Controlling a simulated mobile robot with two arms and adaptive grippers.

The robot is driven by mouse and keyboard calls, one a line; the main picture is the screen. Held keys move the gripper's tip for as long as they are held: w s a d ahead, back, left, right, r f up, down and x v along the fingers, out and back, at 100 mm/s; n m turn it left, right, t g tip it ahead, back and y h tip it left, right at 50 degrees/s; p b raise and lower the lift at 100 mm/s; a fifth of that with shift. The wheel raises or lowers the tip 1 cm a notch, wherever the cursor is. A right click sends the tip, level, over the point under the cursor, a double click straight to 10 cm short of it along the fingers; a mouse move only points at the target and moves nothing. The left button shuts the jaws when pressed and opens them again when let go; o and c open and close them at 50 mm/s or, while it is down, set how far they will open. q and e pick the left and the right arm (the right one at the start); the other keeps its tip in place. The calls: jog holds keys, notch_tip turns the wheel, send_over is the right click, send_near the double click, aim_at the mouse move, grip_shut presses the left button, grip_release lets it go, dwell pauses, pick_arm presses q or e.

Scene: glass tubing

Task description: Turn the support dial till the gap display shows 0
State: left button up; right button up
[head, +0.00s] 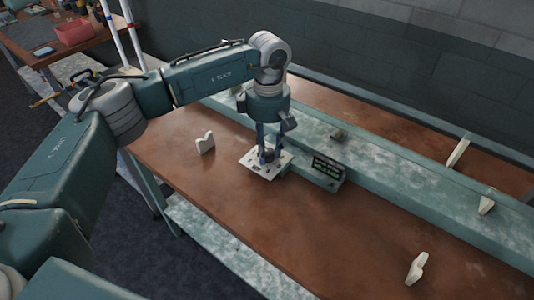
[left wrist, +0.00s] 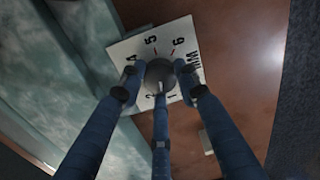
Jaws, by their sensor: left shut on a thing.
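The support dial (left wrist: 158,72) is a dark round knob on a white plate (left wrist: 185,32), which also shows on the bench in the head view (head: 249,160). Numbers such as 1, 2, 4, 5 and 6 are printed around it. My left gripper (head: 268,157) points down over the plate. Its three blue fingers are shut around the knob, as the left wrist view also shows (left wrist: 158,82). My right gripper is out of view.
A pale notched support (head: 205,143) stands left of the plate, and another (head: 416,268) at the front right. More pale pieces (head: 458,152) stand along the green rail (head: 400,175) behind. The brown bench top (head: 330,225) is clear in front of the display.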

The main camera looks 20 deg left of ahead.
aim_at(268, 150)
pick_arm(q)
jog(key=shift+m, duration=0.6)
jog(key=shift+b, duration=0.3)
jog(key=o, duration=1.1)
jog(key=shift+o, duration=0.2)
jog(key=shift+r, duration=0.15)
notch_tip(268, 150, up, 12)
jog(key=shift+w, duration=0.2)
